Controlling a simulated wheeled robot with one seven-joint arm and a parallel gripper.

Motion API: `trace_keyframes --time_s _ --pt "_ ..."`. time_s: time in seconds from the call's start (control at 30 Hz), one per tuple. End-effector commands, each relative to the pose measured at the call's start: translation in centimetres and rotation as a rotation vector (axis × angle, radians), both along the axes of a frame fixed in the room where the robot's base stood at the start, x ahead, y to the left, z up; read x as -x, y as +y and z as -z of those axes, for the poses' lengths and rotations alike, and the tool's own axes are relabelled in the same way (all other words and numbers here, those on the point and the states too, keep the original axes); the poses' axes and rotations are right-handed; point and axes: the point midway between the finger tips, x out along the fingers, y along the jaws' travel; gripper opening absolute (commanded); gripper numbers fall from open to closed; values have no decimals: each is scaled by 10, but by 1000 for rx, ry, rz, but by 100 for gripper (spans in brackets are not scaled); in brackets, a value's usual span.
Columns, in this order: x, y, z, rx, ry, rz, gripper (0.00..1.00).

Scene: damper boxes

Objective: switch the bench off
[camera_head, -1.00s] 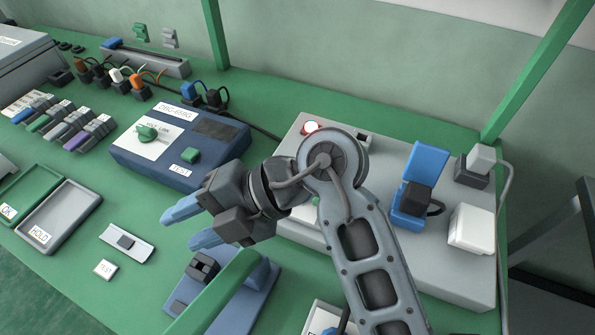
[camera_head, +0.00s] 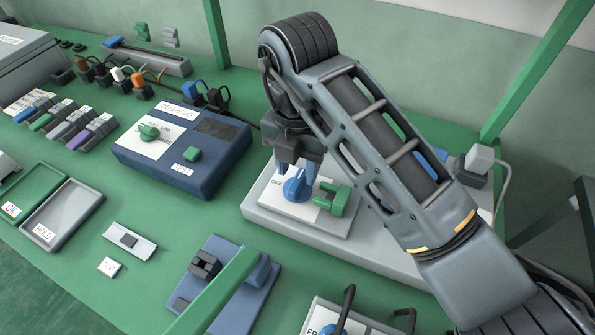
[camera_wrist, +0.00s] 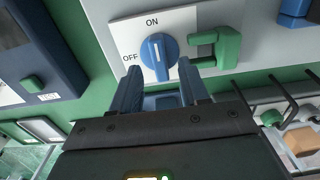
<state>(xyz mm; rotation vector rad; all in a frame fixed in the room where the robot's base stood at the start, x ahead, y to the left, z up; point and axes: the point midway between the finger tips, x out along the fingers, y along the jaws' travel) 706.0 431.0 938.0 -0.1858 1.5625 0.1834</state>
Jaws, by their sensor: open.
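A blue rotary knob (camera_head: 297,186) sits on a white plate on the grey bench box. In the wrist view the knob (camera_wrist: 158,58) has a white pointer line towards the ON label (camera_wrist: 152,22); the OFF label (camera_wrist: 130,57) is to its left. A green bracket (camera_wrist: 218,47) stands right of the knob, and it also shows in the head view (camera_head: 335,200). My gripper (camera_head: 297,172) is open and points down at the knob. In the wrist view its blue fingertips (camera_wrist: 162,72) lie either side of the knob's near part; I cannot tell whether they touch it.
A blue tester box (camera_head: 180,150) with a green knob stands to the left. A blue fixture with a green handle (camera_head: 215,290) is in front. My arm hides much of the grey box (camera_head: 330,245) and a blue part on it. Trays (camera_head: 62,215) lie far left.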

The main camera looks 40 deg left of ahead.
Motion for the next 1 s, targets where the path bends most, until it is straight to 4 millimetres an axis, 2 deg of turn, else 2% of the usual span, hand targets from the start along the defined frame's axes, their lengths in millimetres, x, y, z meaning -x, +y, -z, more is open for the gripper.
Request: trace_keyframes --time_s 0.1,0.2,0.57,1.0 --pt "1 0 16 1 3 2 45" --pt "0 0 23 0 1 0 45" --pt "0 0 28 -1 0 -1 44" --pt "0 0 28 -1 0 -1 2"
